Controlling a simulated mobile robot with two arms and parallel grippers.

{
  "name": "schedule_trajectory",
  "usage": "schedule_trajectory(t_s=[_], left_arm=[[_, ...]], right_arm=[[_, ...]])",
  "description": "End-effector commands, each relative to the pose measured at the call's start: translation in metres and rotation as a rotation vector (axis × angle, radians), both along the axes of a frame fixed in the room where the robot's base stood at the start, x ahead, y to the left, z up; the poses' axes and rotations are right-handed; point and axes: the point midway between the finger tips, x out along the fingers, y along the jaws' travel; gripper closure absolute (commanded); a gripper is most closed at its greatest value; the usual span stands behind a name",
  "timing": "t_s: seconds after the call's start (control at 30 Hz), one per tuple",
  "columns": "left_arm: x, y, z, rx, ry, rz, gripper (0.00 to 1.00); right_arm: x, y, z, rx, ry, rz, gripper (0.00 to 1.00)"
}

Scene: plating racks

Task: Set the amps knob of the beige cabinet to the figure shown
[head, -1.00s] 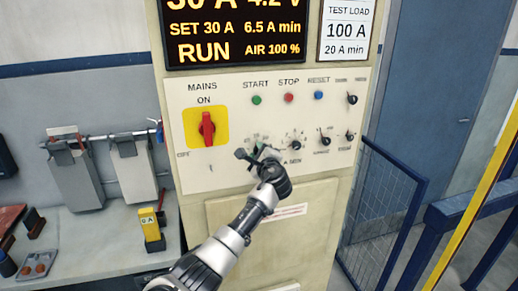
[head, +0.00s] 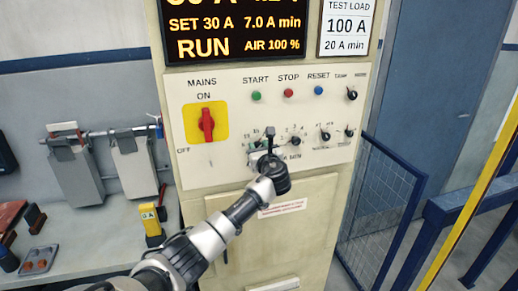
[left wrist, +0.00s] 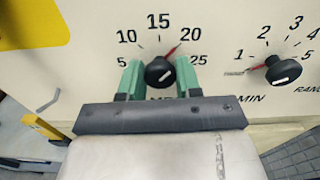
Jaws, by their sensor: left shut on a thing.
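The beige cabinet (head: 190,160) carries a row of black knobs. My left gripper (head: 270,143) is at the leftmost knob of the lower row, covering it in the head view. In the left wrist view, the green fingers sit on either side of this black knob (left wrist: 160,73) and are shut on it. Its scale reads 5 to 25, and its red pointer is near 20. The label below is mostly hidden. The display (head: 235,30) reads SET 30 A, 7.0 A min and RUN. A card (head: 346,30) reads TEST LOAD, 100 A, 20 A min. My right gripper is not in view.
A second knob (left wrist: 283,70), scaled 1 to 5, is close on the right with its red pointer near 1. The red mains switch (head: 207,124) is at the left. A blue mesh gate (head: 385,200) stands right of the cabinet.

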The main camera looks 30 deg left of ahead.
Motion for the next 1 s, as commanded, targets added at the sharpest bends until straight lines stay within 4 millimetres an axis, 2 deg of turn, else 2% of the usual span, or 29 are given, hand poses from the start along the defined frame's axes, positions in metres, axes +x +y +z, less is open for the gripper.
schedule_trajectory(t_s=[1.0], left_arm=[[-0.0004,0.0000,-0.0029,0.626,0.740,0.000,0.90]], right_arm=[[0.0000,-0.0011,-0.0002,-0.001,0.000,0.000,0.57]])
